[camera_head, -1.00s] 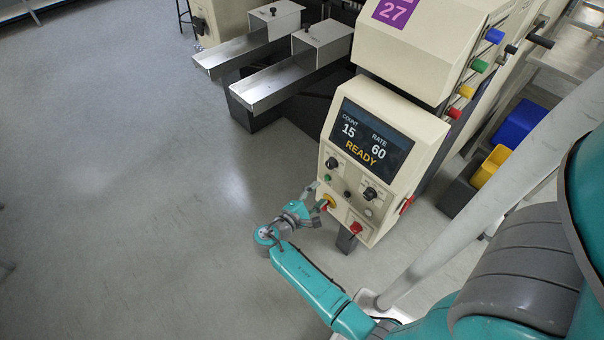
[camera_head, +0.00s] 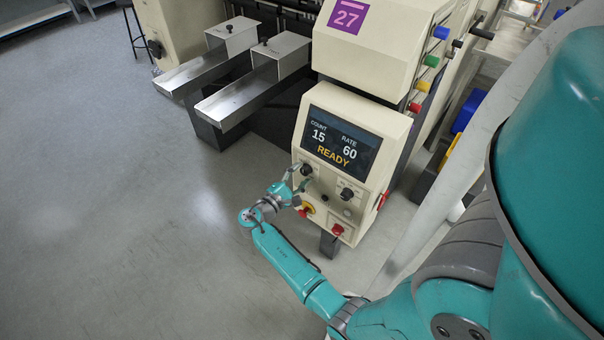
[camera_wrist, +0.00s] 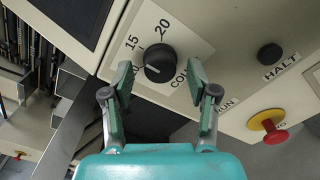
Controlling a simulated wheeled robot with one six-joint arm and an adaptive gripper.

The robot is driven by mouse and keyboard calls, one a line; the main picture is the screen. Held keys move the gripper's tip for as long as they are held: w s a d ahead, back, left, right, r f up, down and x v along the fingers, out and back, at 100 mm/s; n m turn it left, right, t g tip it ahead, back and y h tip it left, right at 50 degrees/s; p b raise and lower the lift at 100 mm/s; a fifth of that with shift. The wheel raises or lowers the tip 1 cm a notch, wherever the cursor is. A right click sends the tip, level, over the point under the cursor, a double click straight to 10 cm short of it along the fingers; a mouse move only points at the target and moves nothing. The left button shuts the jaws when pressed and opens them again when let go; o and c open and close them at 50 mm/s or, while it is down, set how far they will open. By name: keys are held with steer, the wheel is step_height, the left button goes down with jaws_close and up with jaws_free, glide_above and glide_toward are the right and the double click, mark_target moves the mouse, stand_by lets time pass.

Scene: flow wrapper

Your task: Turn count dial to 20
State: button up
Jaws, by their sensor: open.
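The count dial (camera_wrist: 160,62) is a round black knob on the cream panel, with 15 and 20 printed beside it and another label partly hidden. A light mark shows on the knob's lower left. In the head view the dial (camera_head: 306,169) sits under the display (camera_head: 340,143), which reads COUNT 15, RATE 60, READY. My gripper (camera_wrist: 161,82) is open, its two green fingers spread on either side of the dial. I cannot tell whether they touch it. In the head view my gripper (camera_head: 297,185) is at the panel's left side, near the dial.
The rate dial (camera_head: 347,194) is to the right. A red-on-yellow button (camera_wrist: 268,122) and the black HALT button (camera_wrist: 270,54) lie right of my gripper. Metal chutes (camera_head: 238,98) stick out at the left. Open floor lies in front and left.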

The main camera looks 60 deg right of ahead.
steer(key=shift+s+d, duration=0.15)
steer(key=shift+d, duration=0.5)
jaws_close()
steer(key=shift+m, duration=0.4)
steer(key=m, duration=1.1)
steer(key=shift+f, duration=0.1)
stand_by(0.3)
